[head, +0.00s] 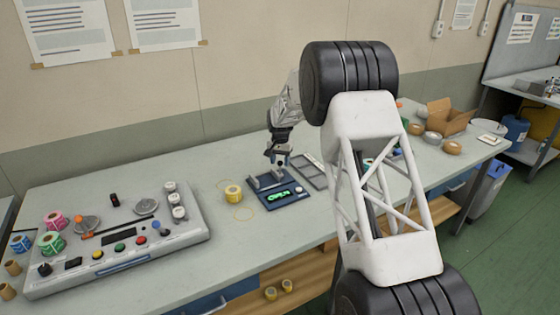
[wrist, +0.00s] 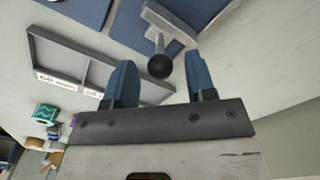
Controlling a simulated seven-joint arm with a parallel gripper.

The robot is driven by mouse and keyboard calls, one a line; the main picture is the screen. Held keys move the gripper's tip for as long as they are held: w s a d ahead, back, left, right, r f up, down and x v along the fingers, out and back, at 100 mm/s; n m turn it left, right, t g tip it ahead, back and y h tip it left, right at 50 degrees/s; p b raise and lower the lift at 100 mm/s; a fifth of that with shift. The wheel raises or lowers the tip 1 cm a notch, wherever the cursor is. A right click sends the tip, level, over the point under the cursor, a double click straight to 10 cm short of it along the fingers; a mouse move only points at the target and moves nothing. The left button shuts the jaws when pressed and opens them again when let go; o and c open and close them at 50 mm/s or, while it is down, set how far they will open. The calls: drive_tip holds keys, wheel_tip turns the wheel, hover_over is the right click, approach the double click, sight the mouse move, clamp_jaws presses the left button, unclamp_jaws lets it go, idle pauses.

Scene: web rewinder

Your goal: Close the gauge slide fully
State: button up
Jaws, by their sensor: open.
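The gauge (head: 287,198) is a dark blue plate on the bench with a lit green display; its small text looks like "OPEN". Grey slide parts (head: 266,180) stand at its back, partly hidden by my gripper (head: 279,163). In the wrist view, the slide (wrist: 166,20) is a grey bar with a stem ending in a dark round knob (wrist: 160,67). My gripper (wrist: 159,62) has two blue fingers spread apart, one on each side of the knob. Neither finger visibly touches it, and the gripper holds nothing.
A grey divided tray (head: 311,170) lies right of the gauge; it also shows in the wrist view (wrist: 60,62). A cardboard box (head: 447,117) and tape rolls stand at the far right.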

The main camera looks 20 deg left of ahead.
clamp_jaws()
drive_tip(key=s+a, duration=0.6)
drive_tip(key=shift+s+a, duration=0.15)
drive_tip(key=shift+a, duration=0.05)
idle(0.3)
unclamp_jaws()
drive_tip(key=shift+r, duration=0.1)
wheel_tip(320, 180, up, 8)
drive_tip(key=shift+f, duration=0.2)
idle(0.6)
idle(0.4)
